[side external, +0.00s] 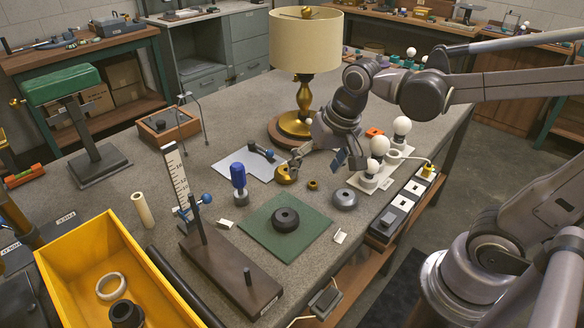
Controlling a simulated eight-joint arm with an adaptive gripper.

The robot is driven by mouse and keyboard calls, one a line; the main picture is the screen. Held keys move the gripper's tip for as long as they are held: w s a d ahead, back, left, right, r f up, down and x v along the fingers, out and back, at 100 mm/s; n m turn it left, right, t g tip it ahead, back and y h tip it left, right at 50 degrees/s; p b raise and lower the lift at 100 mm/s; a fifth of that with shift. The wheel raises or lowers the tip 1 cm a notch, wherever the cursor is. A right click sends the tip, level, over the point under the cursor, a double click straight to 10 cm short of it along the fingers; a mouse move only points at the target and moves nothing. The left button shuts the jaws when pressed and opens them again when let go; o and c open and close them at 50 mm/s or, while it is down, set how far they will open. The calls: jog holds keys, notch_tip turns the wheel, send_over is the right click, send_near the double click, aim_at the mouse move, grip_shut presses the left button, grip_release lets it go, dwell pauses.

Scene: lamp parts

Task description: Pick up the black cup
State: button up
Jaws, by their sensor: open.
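A round black part with a central hole, cup-like in form (286,219), rests on a green mat (268,246) in the middle of the bench. Another black cup-shaped part (126,314) is in the yellow bin (177,288) at the lower left, cut off by the frame's bottom edge. I cannot tell which is the task's black cup. My gripper (318,159) is open and points down over the bench, behind the green mat and apart from both black parts. A brass cup-like part (287,174) is just left of and below its fingers; contact is unclear.
A lamp with a cream shade (306,40) stands behind my gripper. White bulbs (379,146) on a holder are to its right. A grey dome (344,199) sits right of the mat. A blue-handled tool (239,180) and upright ruler (176,178) stand to the left.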

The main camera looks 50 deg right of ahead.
aim_at(286, 212)
jog(key=w+a+f+m+g, duration=0.4)
jog(key=w+m, duration=0.1)
jog(key=m, duration=0.1)
jog(key=shift+w+d+f, duration=0.1)
jog(key=shift+f, duration=1.65)
jog(key=shift+w+d+f, duration=0.1)
jog(key=shift+d+f, duration=0.05)
jog(key=shift+f, duration=1.55)
jog(key=shift+w+d+f, duration=0.1)
jog(key=shift+f, duration=1.65)
jog(key=c, duration=1.3)
